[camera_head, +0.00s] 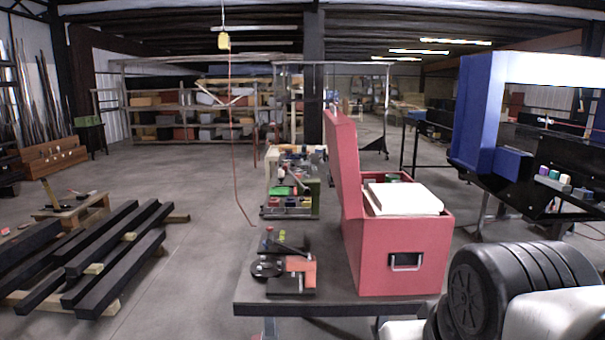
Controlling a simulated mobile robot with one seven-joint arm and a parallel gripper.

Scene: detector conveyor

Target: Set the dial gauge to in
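On the dark table (330,308) in front of me stands a small black device (290,285) with a round dark disc (267,269), a red-topped part and an orange-red block (301,268). It may be the dial gauge, but no dial face or reading can be made out. No other thing in view is clearly a dial gauge. My gripper is not in view. White and black ribbed parts at the lower right look like my own arm.
An open red box (403,270) holding a white block (402,198) stands right of the device. A second bench (290,212) with tools is behind. Dark beams (110,270) lie at left; the floor between is clear.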

